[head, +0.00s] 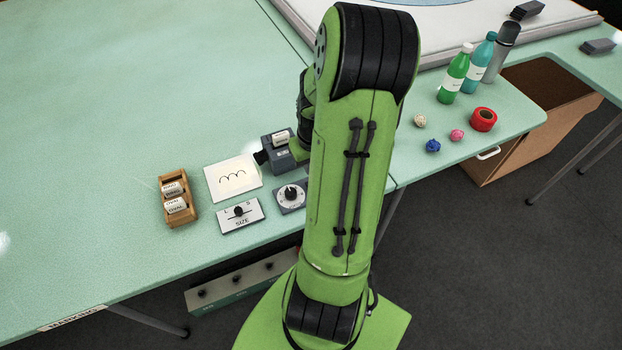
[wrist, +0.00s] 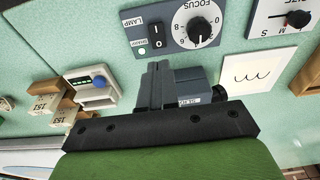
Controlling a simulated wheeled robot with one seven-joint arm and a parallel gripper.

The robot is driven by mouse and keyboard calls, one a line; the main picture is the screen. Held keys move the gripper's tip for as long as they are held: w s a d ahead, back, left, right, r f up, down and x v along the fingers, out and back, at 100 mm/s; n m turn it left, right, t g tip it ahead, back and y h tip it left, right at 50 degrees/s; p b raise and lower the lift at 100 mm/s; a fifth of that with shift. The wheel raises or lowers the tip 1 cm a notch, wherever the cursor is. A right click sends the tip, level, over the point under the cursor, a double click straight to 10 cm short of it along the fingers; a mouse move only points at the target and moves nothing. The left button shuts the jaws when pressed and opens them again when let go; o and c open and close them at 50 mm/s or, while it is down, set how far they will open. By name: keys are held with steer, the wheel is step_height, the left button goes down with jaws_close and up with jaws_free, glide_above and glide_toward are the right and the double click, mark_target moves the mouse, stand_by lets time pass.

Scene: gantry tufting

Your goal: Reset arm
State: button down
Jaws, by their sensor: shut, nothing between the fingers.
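My gripper (wrist: 157,70) shows in the wrist view as two dark fingers held together, with nothing between them. It is over the green table, beside a grey projector-like device (wrist: 197,85) with a white label; whether they touch I cannot tell. The head view also shows this device (head: 284,150), just left of my green arm. My arm rises bent in the middle of the head view and hides the gripper there.
Near the device are a curve card (head: 233,178), a size slider panel (head: 240,216), a focus dial (head: 291,195) and a wooden rack (head: 177,198). Bottles (head: 455,75), small balls and red tape (head: 483,119) stand right. The table's left (head: 110,100) is clear.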

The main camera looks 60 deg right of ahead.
steer(key=shift+r+p, duration=0.3)
steer(key=shift+r, duration=0.4)
steer(key=w+a+r+n+t+h, duration=0.1)
steer(key=w+a+r+n, duration=0.2)
steer(key=a+r, duration=1.15)
steer(key=s+a+r+n+t+y, duration=0.2)
steer(key=s+a+r, duration=0.3)
steer(key=s+a, duration=0.3)
steer(key=a+n+t+p, duration=0.1)
steer(key=a, duration=0.3)
steer(key=shift+r, duration=0.15)
steer(key=shift+s, duration=0.1)
